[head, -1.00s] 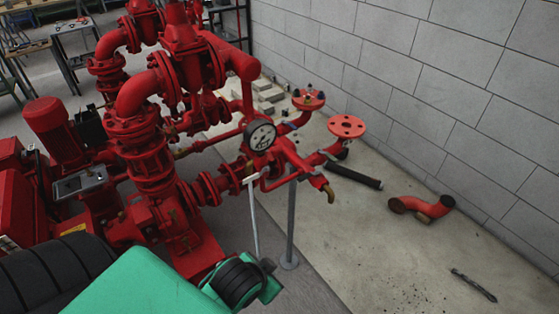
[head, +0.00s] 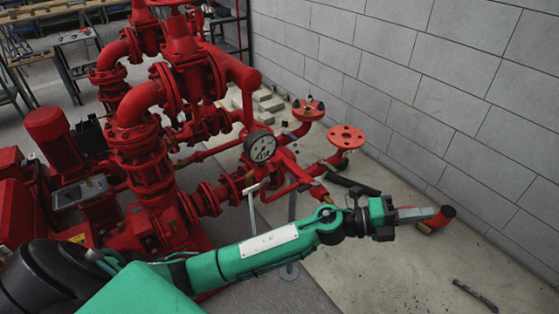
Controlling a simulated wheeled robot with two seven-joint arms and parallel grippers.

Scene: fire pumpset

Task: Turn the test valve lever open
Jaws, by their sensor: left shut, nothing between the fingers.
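My left arm reaches across the front of the red pumpset (head: 150,170). Its gripper (head: 428,213) points right, shut and empty, in front of a red elbow pipe on the floor. A long pale bar with a T-shaped top (head: 252,203) hangs below the gauge; it looks like the test valve lever, but I cannot be sure. Its lower end is hidden behind my green forearm. My gripper is well to the right of this bar and apart from it. A round pressure gauge (head: 261,148) sits above it. My right gripper is out of view.
Two red flanged outlets, one at the right (head: 346,137) and one further back (head: 308,109), stand near the grey block wall (head: 430,90). A red elbow pipe (head: 446,214) and a dark rod (head: 474,295) lie on the floor. The floor at right is mostly clear.

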